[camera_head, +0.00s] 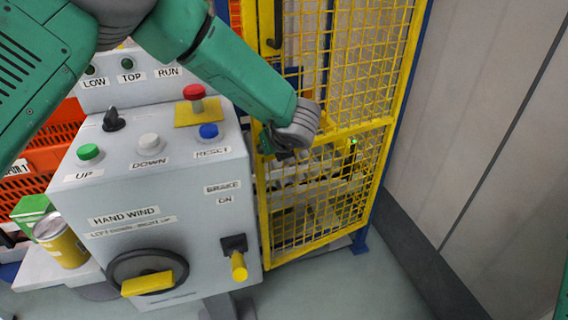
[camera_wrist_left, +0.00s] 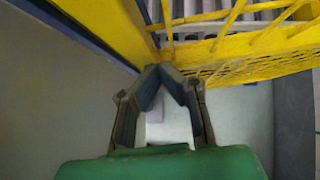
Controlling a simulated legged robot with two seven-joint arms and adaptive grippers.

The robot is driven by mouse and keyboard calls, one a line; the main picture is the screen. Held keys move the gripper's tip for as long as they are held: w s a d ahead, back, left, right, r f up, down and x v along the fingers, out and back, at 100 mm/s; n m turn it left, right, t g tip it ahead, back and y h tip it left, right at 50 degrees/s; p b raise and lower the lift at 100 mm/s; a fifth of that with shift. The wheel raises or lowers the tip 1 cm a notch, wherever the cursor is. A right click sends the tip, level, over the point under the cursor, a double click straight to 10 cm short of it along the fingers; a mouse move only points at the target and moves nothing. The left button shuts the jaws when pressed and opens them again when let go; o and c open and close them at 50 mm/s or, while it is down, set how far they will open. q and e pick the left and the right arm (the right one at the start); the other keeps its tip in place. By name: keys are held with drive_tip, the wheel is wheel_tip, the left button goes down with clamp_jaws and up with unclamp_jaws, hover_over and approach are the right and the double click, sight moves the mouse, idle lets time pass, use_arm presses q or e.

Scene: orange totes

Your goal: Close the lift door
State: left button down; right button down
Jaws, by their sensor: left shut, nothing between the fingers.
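The lift door (camera_head: 325,132) is a yellow frame with yellow mesh, to the right of the grey control box in the head view. Blue posts stand behind and beside it. I cannot tell how far it stands from its frame. My left gripper (camera_head: 280,152) is at the door's left edge, near the middle rail, partly hidden by its own wrist. In the left wrist view the fingers (camera_wrist_left: 167,72) are shut with nothing between them, close to the yellow frame (camera_wrist_left: 122,30) and mesh (camera_wrist_left: 235,62). Contact is unclear. My right gripper is out of view.
The grey control box (camera_head: 150,190) carries buttons, a hand wheel (camera_head: 125,268) and a yellow-handled brake lever (camera_head: 238,265). A yellow can (camera_head: 62,245) and orange totes (camera_head: 50,150) are at the left. A pale wall (camera_head: 480,110) stands right; grey floor (camera_head: 340,290) is clear in front.

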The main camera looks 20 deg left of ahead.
use_arm(q)
drive_tip(key=w+a+m, duration=0.1)
drive_tip(key=w+a, duration=0.5)
drive_tip(key=w, duration=0.1)
drive_tip(key=shift+w+a+r+t, duration=0.15)
drive_tip(key=shift+a+r+t, duration=0.2)
drive_tip(key=shift+r+t, duration=0.05)
drive_tip(key=shift+a, duration=0.1)
drive_tip(key=v, duration=1.2)
drive_tip(key=shift+s+d+f+h, duration=0.25)
drive_tip(key=shift+f+h, duration=0.05)
drive_tip(key=shift+f, duration=0.1)
